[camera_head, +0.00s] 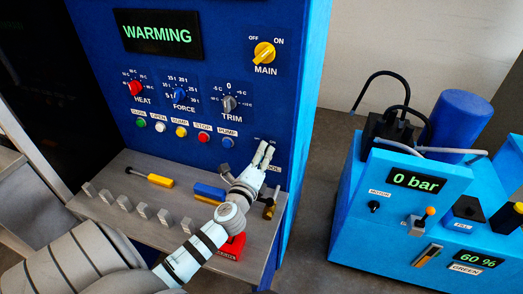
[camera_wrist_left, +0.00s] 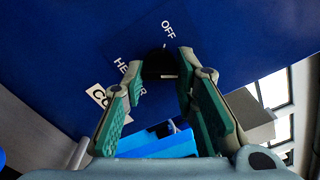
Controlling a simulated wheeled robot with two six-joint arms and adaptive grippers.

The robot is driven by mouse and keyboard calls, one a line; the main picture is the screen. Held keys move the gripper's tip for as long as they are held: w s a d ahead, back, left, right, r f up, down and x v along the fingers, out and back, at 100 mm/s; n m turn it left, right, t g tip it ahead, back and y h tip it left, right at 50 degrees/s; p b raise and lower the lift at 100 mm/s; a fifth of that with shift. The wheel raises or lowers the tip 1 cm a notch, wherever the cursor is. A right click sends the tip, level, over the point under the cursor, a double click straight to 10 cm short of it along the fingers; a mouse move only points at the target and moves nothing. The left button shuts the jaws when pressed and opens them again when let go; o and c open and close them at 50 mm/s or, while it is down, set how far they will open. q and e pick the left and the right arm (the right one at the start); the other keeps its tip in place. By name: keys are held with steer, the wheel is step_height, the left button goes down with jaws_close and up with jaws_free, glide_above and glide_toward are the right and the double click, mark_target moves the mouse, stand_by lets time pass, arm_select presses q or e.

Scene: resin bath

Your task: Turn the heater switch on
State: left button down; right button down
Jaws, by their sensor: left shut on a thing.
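My left gripper (camera_head: 265,152) reaches up to the lower right of the blue control panel (camera_head: 285,110). In the left wrist view its fingers (camera_wrist_left: 163,65) are closed around a black knob, the heater switch (camera_wrist_left: 158,67). The fingers cover its sides, and in the head view they hide it. The label OFF shows beside the knob, and a partly covered HEATER label lies on its other side. The switch's exact angle is hard to tell. A green display (camera_head: 157,34) on the panel reads WARMING. My right gripper is in neither view.
The panel also bears a yellow MAIN knob (camera_head: 264,53), a red HEAT knob (camera_head: 135,88), other dials and a row of buttons. A grey shelf (camera_head: 150,225) below holds several grey blocks and tools. A light-blue pump unit (camera_head: 400,235) stands at the right.

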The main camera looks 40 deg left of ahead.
arm_select(q)
steer(key=shift+f+m+p, duration=0.1)
steer(key=shift+m+p, duration=0.35)
steer(key=shift+m, duration=1.15)
steer(key=c, duration=1.3)
jaws_free()
steer(key=v, duration=1.2)
